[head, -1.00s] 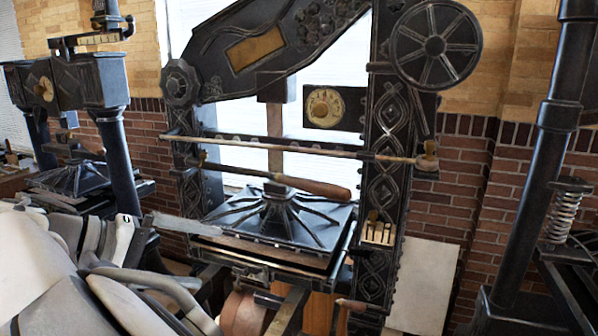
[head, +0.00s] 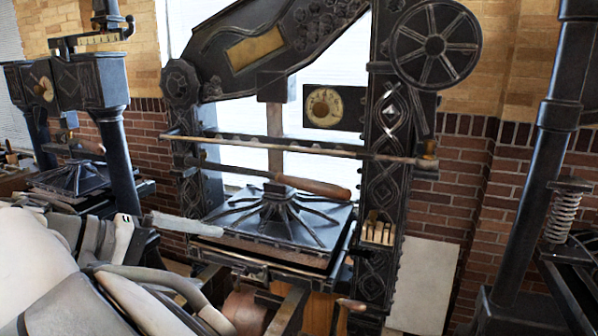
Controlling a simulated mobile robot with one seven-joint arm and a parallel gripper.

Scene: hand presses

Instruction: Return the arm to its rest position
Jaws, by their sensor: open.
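My grey-white arm (head: 45,265) fills the lower left of the head view. Its far end shows what looks like my gripper (head: 185,224), a pale slim finger pointing right at the left front edge of the middle press bed (head: 270,255). My gripper is open and I see nothing held in it. Its second finger is not clearly visible. In the picture the finger overlaps the press; I cannot tell whether they touch.
The middle hand press has a wooden-handled bar (head: 312,187), a long rail (head: 290,146) and a spoked wheel (head: 436,45). Another press (head: 80,85) stands at left. A dark column with a spring (head: 562,217) stands at right. A pale board (head: 425,285) leans on the brick wall.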

